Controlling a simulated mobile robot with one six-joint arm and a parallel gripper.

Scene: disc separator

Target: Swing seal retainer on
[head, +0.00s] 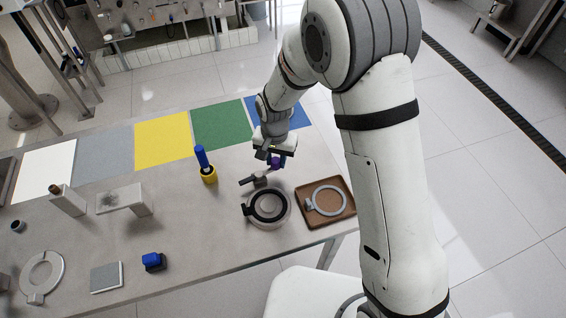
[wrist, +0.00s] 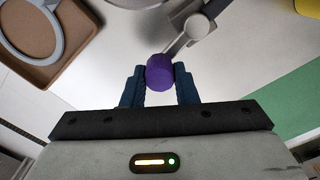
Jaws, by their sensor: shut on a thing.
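My gripper (head: 275,156) is above the table at its far side, near the blue mat. It is shut on a purple cylindrical knob (wrist: 160,73), which sits between its two fingers in the wrist view. A grey lever (wrist: 178,47) runs from beside the knob to a round pivot; this looks like the seal retainer, but I cannot be sure. In the head view a grey bracket (head: 256,181) stands between the gripper and a pale round base with a black ring (head: 267,206) on it.
A brown tray (head: 339,219) holding a grey ring with a tab (head: 327,200) lies to the right. A yellow cup (head: 208,174) with a blue-handled tool stands left. A blue block (head: 153,261), grey pad (head: 107,277) and pale ring (head: 57,266) lie nearer. The central tabletop is clear.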

